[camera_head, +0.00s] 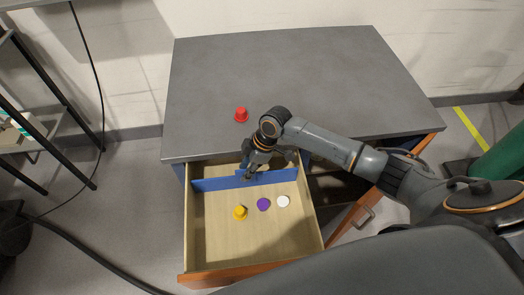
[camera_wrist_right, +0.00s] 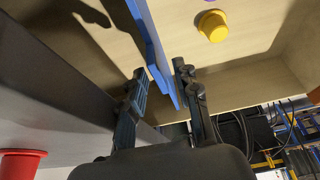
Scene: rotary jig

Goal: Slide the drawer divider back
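The blue drawer divider (camera_head: 212,184) stands across the open drawer (camera_head: 189,235), toward its back part near the desk front. My right gripper (camera_head: 248,172) reaches down at the middle of the divider and hides part of it. In the right wrist view, the divider (camera_wrist_right: 152,45) runs between the two fingers of my right gripper (camera_wrist_right: 160,70). The fingers are apart, with a visible gap between the left finger and the divider. The right finger is close to the divider; I cannot tell whether it touches. My left gripper is not in view.
A yellow piece (camera_head: 240,212), a purple disc (camera_head: 264,204) and a white disc (camera_head: 283,201) lie in front of the divider. A red piece (camera_head: 241,114) stands on the grey desktop (camera_head: 300,70). An open cabinet door (camera_head: 352,215) stands right of the drawer.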

